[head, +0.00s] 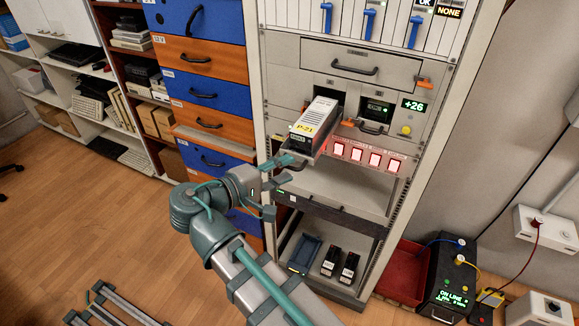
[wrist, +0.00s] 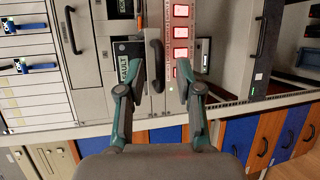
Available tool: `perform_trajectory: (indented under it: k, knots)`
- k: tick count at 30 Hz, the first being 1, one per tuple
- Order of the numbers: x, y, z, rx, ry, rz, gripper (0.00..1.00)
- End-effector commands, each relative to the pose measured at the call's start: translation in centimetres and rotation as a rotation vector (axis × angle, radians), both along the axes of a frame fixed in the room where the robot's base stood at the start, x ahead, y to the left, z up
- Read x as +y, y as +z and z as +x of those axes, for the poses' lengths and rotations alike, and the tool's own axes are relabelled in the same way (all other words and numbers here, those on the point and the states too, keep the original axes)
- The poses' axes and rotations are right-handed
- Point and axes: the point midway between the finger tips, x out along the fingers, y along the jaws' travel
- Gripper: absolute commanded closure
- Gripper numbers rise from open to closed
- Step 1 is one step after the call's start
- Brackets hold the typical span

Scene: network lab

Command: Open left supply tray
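The left supply tray (head: 327,138) sticks out of its rack bay in the head view. It carries a grey box (head: 317,117) with a yellow P-21 label. Its black handle is partly hidden by my gripper in the head view. A black handle (wrist: 155,55) shows between my fingers in the wrist view, beside a FAULT display (wrist: 128,66). My gripper (head: 279,182) is at the front of the tray. Its fingers (wrist: 160,72) are apart, with gaps to the handle; it is nearer the left finger. I cannot tell whether anything touches.
The right bay (head: 376,109) is closed, with a +26 readout (head: 413,105) beside it. Red lit buttons (head: 358,154) run below the trays. A lower shelf (head: 335,187) juts out beneath. Blue and orange drawers (head: 197,88) stand left of the rack.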

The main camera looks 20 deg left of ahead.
Motion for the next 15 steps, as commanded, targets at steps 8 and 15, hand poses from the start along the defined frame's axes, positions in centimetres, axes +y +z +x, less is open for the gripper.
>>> perform_trajectory:
  k: [8,15]
  knots:
    - [2.6,1.1,-4.7,0.001,0.003,0.001,0.65]
    - [3.9,1.8,-7.5,0.000,0.000,0.000,0.65]
